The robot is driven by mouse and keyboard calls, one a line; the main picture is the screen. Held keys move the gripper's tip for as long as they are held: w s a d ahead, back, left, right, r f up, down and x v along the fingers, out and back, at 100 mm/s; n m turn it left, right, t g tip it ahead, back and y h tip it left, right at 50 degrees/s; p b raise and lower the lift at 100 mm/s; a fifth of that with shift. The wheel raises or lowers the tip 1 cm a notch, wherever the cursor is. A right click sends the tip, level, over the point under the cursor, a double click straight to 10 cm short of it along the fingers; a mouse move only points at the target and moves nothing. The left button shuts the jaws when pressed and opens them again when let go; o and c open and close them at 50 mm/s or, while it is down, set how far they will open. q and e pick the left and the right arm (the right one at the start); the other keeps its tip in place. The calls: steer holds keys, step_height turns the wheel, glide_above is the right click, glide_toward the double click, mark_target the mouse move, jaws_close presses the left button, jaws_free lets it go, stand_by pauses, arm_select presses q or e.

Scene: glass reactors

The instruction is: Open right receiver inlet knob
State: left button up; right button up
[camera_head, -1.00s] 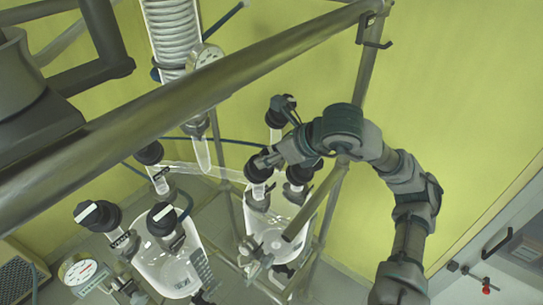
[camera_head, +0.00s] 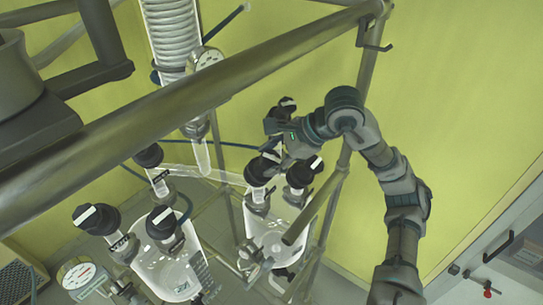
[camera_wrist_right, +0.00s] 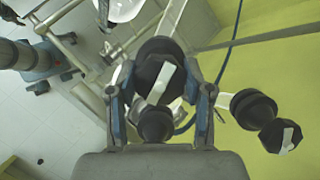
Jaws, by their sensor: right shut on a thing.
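The right glass receiver (camera_head: 268,236) stands inside the metal frame, with several black knobs on its top. My right gripper (camera_head: 268,155) is at the left front knob (camera_head: 258,172) on that receiver and partly covers it. In the right wrist view, a black knob with a white stripe (camera_wrist_right: 154,74) sits between the two fingers of my right gripper (camera_wrist_right: 160,92), which is shut on it. The stripe runs slanted across the knob. Finger contact is partly hidden. My left gripper is not in view.
A second black knob (camera_head: 300,174) is close on the right, and another (camera_head: 284,106) is behind. A thick frame bar (camera_head: 190,95) crosses in front. The left glass vessel (camera_head: 170,268) has its own black knobs. A yellow-green wall (camera_head: 470,110) is behind.

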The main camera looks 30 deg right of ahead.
steer(key=n+g+p, duration=0.1)
steer(key=n, duration=0.3)
steer(key=shift+f, duration=0.1)
steer(key=shift+s+f+n+g+p, duration=0.1)
steer(key=shift+n+g+p, duration=0.3)
steer(key=shift+n, duration=1.3)
steer(key=shift+f, duration=0.1)
steer(key=o, duration=1.2)
steer(key=shift+c, duration=0.2)
steer(key=shift+d+r, duration=0.1)
steer(key=shift+r, duration=0.1)
